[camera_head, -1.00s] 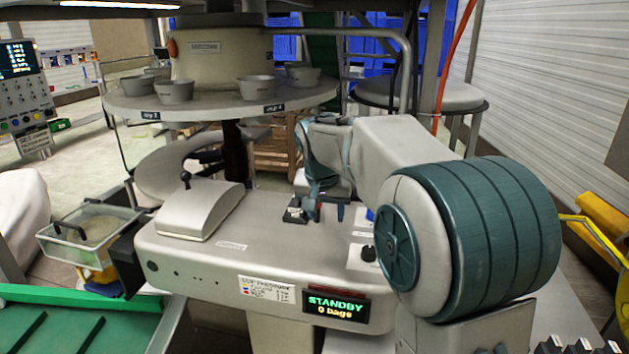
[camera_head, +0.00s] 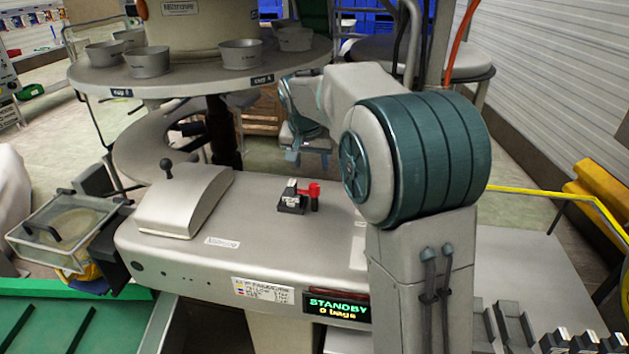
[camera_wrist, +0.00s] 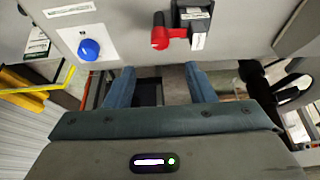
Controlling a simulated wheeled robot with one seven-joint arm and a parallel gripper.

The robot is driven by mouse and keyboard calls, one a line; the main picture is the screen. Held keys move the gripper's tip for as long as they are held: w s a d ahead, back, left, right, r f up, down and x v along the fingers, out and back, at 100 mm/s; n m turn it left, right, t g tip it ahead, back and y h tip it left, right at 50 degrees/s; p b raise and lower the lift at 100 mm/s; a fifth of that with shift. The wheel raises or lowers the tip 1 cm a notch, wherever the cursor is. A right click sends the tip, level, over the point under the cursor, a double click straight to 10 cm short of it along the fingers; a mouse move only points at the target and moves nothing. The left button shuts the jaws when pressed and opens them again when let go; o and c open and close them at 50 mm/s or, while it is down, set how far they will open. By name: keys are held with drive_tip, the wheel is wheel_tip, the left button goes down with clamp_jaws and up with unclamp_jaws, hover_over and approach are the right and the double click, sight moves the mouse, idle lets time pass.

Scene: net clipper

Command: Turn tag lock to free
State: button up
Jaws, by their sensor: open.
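A red lever with a round dark post (camera_head: 314,196) stands beside a small black block with a white label (camera_head: 291,196) on top of the grey machine. I take this for the tag lock; no "free" marking is readable. In the wrist view the red lever (camera_wrist: 160,38) lies left of the labelled block (camera_wrist: 194,20), above the gap between my fingers. My gripper (camera_head: 308,157) is open and empty, toward the machine's far edge, apart from the lever. Its two blue fingers also show in the wrist view (camera_wrist: 161,82).
The machine's display (camera_head: 338,306) reads STANDBY, 0 bags. A blue knob (camera_wrist: 89,49) on a white plate sits left of the lever in the wrist view. A grey hump with a black-knobbed lever (camera_head: 167,170) is at left. A round cup table (camera_head: 200,82) stands behind.

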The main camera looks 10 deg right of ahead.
sight(314, 186)
drive_tip(key=p+x, duration=0.1)
drive_tip(key=x, duration=0.9)
drive_tip(key=shift+w+f, duration=0.1)
drive_tip(key=shift+f, duration=0.05)
drive_tip(key=c, duration=1)
